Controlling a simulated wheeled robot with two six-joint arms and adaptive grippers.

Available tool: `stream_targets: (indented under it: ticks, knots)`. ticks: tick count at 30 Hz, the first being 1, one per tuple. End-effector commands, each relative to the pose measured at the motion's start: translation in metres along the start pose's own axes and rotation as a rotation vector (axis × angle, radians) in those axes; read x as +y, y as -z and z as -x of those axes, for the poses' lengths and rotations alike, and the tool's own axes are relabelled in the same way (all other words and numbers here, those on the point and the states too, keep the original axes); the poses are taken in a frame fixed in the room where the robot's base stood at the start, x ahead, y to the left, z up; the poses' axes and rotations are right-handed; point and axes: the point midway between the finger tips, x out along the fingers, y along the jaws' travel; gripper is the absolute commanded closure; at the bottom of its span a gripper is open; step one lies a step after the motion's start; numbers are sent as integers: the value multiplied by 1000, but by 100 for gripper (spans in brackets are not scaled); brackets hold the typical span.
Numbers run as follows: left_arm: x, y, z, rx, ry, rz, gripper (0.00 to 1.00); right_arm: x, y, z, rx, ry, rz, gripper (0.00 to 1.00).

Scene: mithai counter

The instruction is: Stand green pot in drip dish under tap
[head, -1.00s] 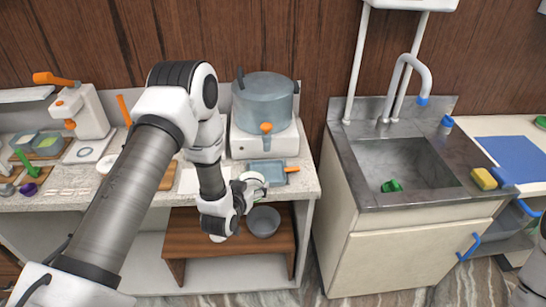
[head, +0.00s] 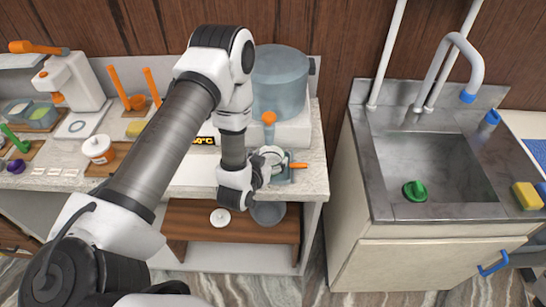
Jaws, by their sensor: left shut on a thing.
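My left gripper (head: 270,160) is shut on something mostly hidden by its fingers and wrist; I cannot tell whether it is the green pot. It is over the shallow grey-blue drip dish (head: 284,174) on the counter and covers much of it. The dish lies below the orange tap (head: 268,118) of a big translucent blue vessel (head: 281,80). I cannot see whether the held thing touches the dish. A small green object (head: 415,191) lies in the sink basin, and its kind is unclear. My right gripper is not in view.
An orange handle (head: 299,165) sticks out right beside the dish. A grey bowl (head: 268,213) and a white lid (head: 221,217) are on the wooden lower shelf (head: 190,226). The sink (head: 395,215) stands right, past a gap. A white lidded jar (head: 97,149) stands left.

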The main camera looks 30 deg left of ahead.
Motion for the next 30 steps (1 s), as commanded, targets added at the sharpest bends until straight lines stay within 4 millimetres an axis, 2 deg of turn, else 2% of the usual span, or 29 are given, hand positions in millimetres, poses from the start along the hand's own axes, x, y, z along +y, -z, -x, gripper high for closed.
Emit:
stream_targets:
  ticks: [6, 7, 8, 9, 21, 22, 26, 30]
  knots:
    - [0, -4, -2, -2, 0, 0, 56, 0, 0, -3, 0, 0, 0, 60]
    - [0, -3, -1, -2, 0, 0, 17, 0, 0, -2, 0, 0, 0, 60]
    - [0, -3, -1, -2, 0, 0, 6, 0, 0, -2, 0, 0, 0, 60]
    - [0, -2, -1, -2, 0, 0, 0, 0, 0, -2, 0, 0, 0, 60]
    - [0, 2, 2, -2, 0, 0, 0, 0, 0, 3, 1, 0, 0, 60]
    - [0, -1, 4, -2, 0, 0, 0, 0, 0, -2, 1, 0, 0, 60]
    - [0, -4, 28, -5, 1, 3, 0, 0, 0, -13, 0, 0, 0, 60]
    - [0, -5, 68, -5, 0, 3, 0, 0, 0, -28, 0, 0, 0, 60]
